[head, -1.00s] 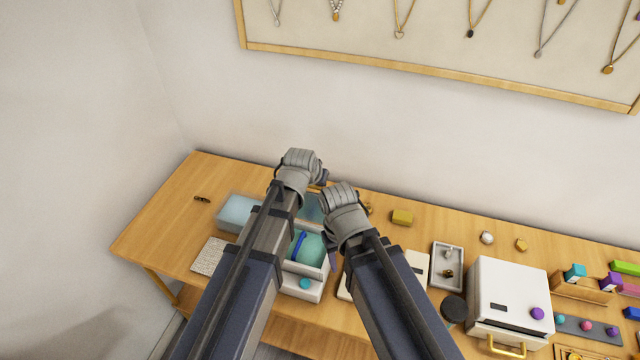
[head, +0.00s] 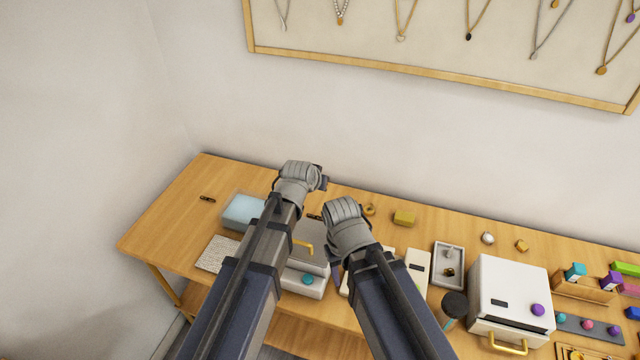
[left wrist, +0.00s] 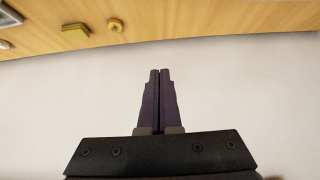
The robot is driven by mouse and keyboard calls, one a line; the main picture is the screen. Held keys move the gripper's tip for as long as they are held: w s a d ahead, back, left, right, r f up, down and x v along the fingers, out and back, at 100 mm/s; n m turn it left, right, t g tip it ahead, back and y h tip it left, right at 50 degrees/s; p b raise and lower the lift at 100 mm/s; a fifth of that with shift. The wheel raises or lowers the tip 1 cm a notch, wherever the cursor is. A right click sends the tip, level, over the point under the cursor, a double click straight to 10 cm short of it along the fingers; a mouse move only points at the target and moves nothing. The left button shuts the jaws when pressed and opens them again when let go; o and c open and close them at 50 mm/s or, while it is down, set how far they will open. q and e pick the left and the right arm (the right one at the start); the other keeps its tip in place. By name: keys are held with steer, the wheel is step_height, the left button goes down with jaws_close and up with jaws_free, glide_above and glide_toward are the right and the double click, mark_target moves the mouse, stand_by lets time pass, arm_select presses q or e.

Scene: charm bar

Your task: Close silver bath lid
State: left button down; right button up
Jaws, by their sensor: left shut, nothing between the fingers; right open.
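The silver bath is a white box (head: 300,286) with a teal knob on its front, on the left half of the table in the head view. My left arm hides the lid's left part. My left gripper (head: 323,183) is beyond the lid, shut and empty; its closed fingers fill the middle of the left wrist view (left wrist: 160,95). My right gripper (head: 335,274) is open beside the bath's right side, its fingers mostly hidden by its own hand.
A pale blue tray (head: 242,211) and a woven white cloth (head: 217,254) lie left of the bath. A gold block (head: 404,217), a small tray (head: 449,265), a dark round-topped item (head: 454,304) and a white oven-like box (head: 510,290) stand to the right. The wall rises behind.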

arm_select(q)
steer(key=shift+r, duration=0.1)
step_height(320, 180, up, 4)
steer(key=p, duration=0.4)
steer(key=s+a+f+b, duration=0.2)
steer(key=s+f+b, duration=0.2)
steer(key=s, duration=0.3)
steer(key=shift+s+a+f+b, duration=0.3)
steer(key=shift+f+b, duration=0.1)
steer(key=shift+f, duration=0.1)
